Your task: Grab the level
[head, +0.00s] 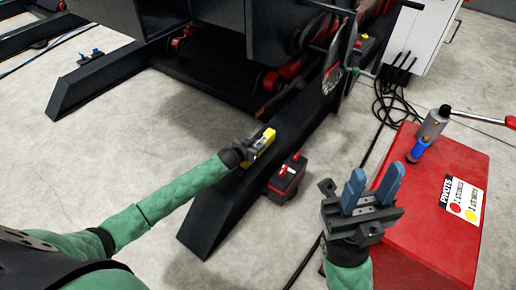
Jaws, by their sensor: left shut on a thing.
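The level (266,136), a small yellow bar, is at the end of my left arm, over the dark beam of the positioner's base. My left gripper (256,148) is shut on it and partly hides it. I cannot tell whether the level touches the beam. My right gripper (372,188) is at the lower right, its two blue fingers pointing up and apart, with nothing between them. It is in front of the red box's left edge.
The positioner's dark base beam (222,208) runs diagonally across the middle. A red-and-black pedal (288,177) stands beside it. A red box (440,225) at right carries a grey-and-blue tool (431,128). Black cables (393,100) lie on the floor.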

